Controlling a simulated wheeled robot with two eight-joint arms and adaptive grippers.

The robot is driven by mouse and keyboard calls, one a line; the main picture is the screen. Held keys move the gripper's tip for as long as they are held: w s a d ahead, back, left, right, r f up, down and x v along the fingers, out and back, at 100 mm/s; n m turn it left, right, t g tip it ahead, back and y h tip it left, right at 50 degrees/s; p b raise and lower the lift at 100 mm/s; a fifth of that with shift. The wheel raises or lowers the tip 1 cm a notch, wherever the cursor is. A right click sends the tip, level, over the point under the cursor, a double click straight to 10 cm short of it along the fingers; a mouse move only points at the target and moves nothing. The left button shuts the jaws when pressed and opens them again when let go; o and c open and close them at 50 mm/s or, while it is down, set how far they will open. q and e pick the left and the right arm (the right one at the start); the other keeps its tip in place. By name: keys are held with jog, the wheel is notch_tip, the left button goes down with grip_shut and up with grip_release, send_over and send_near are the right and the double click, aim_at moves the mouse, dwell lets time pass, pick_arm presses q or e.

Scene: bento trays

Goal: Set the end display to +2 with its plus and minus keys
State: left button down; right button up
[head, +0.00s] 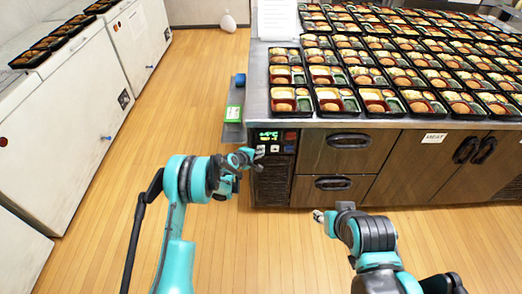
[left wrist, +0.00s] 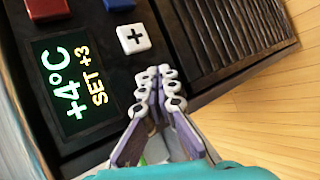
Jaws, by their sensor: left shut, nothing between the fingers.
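The end display (head: 268,136) is a dark panel with green-lit text on the end of the counter. In the left wrist view the display (left wrist: 75,85) reads +4°C and SET +3. The white plus key (left wrist: 133,38) is below the readout; it also shows in the head view (head: 274,149). My left gripper (left wrist: 160,88) is shut and empty, its tips close to the panel beside the plus key. Contact cannot be told. My right gripper (head: 319,215) hangs in front of the drawers, its fingers too small to read.
A red key (head: 290,136) and a blue key (head: 289,149) sit right of the display. A vent grille (left wrist: 240,35) lies below the keys. Bento trays (head: 328,107) cover the counter top (head: 258,90).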

pick_arm(q)
jog(key=shift+s, duration=0.75)
jog(key=shift+s, duration=2.5)
dwell(0.6)
jog(key=s, duration=0.3)
jog(key=shift+s, duration=0.35)
jog(key=w, duration=0.8)
jog(key=shift+w, duration=0.4)
jog(key=shift+w, duration=0.15)
dwell(1.0)
